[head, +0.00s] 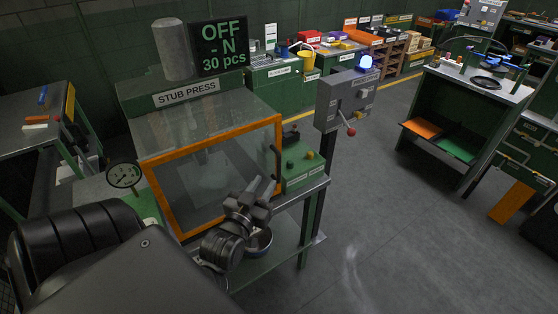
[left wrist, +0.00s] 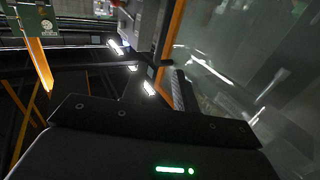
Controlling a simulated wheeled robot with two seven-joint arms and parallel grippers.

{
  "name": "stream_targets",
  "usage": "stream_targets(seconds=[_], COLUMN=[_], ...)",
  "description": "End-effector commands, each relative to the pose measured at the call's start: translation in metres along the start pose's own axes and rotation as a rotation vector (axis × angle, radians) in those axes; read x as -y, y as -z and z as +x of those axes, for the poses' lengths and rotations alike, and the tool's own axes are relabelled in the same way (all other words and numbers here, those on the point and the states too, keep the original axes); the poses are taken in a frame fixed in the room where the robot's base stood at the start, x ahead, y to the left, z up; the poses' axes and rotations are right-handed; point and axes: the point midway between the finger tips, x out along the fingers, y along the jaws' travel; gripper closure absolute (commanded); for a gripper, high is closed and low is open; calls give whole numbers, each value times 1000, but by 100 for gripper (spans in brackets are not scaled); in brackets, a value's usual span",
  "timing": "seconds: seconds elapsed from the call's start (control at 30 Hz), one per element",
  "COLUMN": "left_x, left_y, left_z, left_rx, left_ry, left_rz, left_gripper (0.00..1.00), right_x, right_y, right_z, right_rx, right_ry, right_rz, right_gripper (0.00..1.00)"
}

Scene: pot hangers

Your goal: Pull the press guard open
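The press guard (head: 212,172) is a clear panel in an orange frame on the front of the stub press (head: 183,86). It looks closed. A small dark handle (head: 274,150) sits on its right edge. My left gripper (head: 264,184) is in front of the guard's lower right part, below the handle. Its two fingers look parted, with nothing seen between them. In the left wrist view the orange frame edge (left wrist: 172,35) runs beside the fingers (left wrist: 166,88), with the clear panel to the right. Contact with the handle cannot be made out. My right gripper is not in view.
A green control box (head: 300,165) with knobs stands right of the guard. A grey switch box (head: 346,100) with a red-knobbed lever and blue lamp stands further right. The floor on the right is open.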

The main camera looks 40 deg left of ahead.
Motion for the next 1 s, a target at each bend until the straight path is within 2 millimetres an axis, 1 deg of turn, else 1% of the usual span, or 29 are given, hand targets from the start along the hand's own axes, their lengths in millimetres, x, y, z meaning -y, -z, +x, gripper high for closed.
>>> stream_targets(seconds=[0.17, 0.4, 0.5, 0.6, 0.73, 1.0], left_x=[0, 0, 0, 0, 0, 0], left_y=[3, 3, 2, 1, 0, -1], left_z=[24, 69, 84, 95, 104, 105], left_rx=[-1, 0, 1, 1, 0, 1], left_ry=[-1, 0, 1, 0, 0, 0], left_rz=[3, 3, 2, 2, 2, 2], left_gripper=[70, 70, 70, 70, 70, 70], right_x=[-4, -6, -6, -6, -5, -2], right_y=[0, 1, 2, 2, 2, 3], right_z=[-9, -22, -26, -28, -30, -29], right_rx=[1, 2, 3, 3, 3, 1], right_ry=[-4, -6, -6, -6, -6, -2], right_rz=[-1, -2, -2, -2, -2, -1], right_gripper=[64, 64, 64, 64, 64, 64])
